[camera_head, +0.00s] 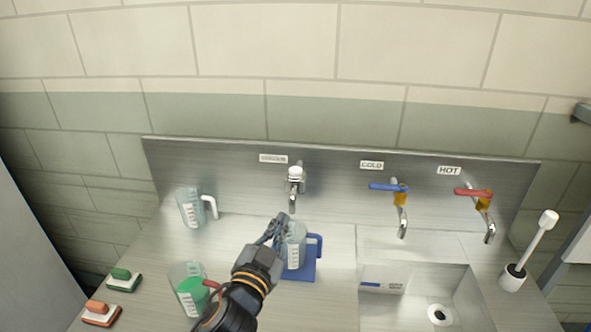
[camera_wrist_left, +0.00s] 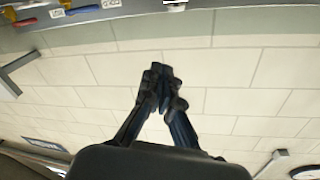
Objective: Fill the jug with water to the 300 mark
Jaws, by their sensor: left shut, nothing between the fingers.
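A clear jug with a blue handle (camera_head: 295,247) stands upright on a blue square (camera_head: 301,275) on the steel counter, below a tap with a white top (camera_head: 296,175). I cannot tell its water level. My left gripper (camera_head: 281,219) is shut and empty, just below the tap's spout and at the upper left of the jug, partly overlapping it in the head view. I cannot tell if it touches the jug. The shut fingers also show in the left wrist view (camera_wrist_left: 160,72), against the tiled wall. My right gripper is not in view.
A white-handled jug (camera_head: 191,208) stands at the back left. A red-handled jug with green contents (camera_head: 187,285) stands near my left arm. The COLD tap (camera_head: 402,203) and HOT tap (camera_head: 484,207) are above the sink (camera_head: 400,308). Two brushes (camera_head: 122,279) and a toilet brush (camera_head: 513,277) flank the counter.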

